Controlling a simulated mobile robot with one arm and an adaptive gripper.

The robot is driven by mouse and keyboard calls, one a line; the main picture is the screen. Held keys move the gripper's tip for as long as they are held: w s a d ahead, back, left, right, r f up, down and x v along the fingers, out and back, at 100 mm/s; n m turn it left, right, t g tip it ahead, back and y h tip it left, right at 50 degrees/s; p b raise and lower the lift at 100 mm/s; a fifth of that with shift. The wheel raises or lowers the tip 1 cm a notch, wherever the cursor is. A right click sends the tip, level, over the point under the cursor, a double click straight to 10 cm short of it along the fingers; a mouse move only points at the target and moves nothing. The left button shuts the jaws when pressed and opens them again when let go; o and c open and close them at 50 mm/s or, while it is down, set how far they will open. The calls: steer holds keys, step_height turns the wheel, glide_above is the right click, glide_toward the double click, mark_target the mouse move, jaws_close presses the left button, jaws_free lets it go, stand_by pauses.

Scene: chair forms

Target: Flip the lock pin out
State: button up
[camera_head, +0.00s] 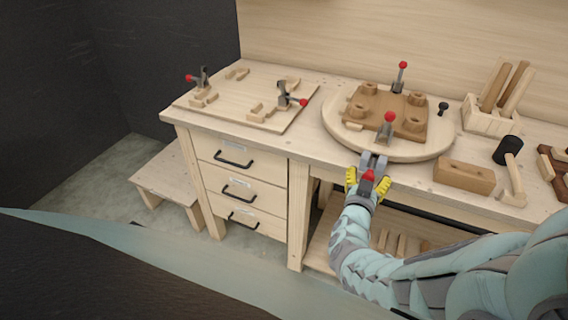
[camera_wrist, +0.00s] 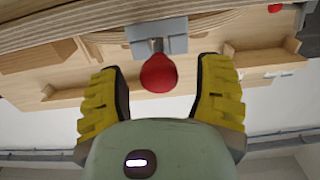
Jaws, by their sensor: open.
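The lock pin (camera_head: 368,175) has a red knob and sits in a grey bracket (camera_head: 373,160) at the front edge of the round turntable (camera_head: 340,138). In the wrist view the red knob (camera_wrist: 158,74) points toward me from the grey bracket plate (camera_wrist: 172,30). My gripper (camera_head: 367,183) is open, its yellow fingers on either side of the knob. In the wrist view the fingers (camera_wrist: 159,88) show a gap on both sides of the knob, so they look apart from it. The far part of the pin is hidden in the bracket.
A brown fixture board (camera_head: 370,112) with red-tipped toggle clamps (camera_head: 389,125) sits on the turntable. A wooden block (camera_head: 464,176) and a mallet (camera_head: 509,160) lie to the right. A board with more clamps (camera_head: 283,97) is at left. Drawers (camera_head: 238,187) are below.

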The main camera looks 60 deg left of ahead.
steer(key=v, duration=1.2)
stand_by(0.6)
